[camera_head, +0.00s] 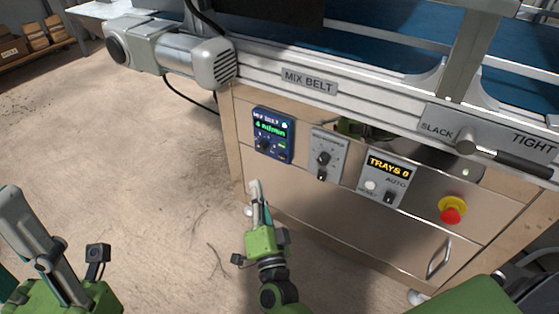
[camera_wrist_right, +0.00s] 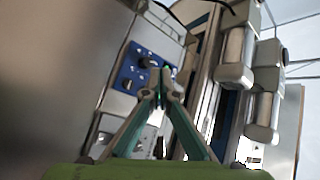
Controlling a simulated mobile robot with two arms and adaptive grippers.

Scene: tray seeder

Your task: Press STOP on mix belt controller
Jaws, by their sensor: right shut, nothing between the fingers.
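The blue mix belt controller (camera_head: 273,134) is on the upper left of the cabinet front. Its green display reads about 4 m/min, with a dark knob and small buttons below; the button labels are too small to read. My right gripper (camera_head: 256,186) is shut and empty, below the controller and apart from it in the head view. In the right wrist view, its closed fingertips (camera_wrist_right: 165,72) overlap the blue controller (camera_wrist_right: 133,67) and partly hide it. My left gripper (camera_head: 12,192) is at the far left, away from the cabinet; its finger opening is unclear.
To the right are a grey knob panel (camera_head: 326,154), a TRAYS panel (camera_head: 386,178) and a red emergency button on yellow (camera_head: 452,210). The belt frame with the MIX BELT label (camera_head: 309,82) juts out above, with a motor (camera_head: 180,55) at left.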

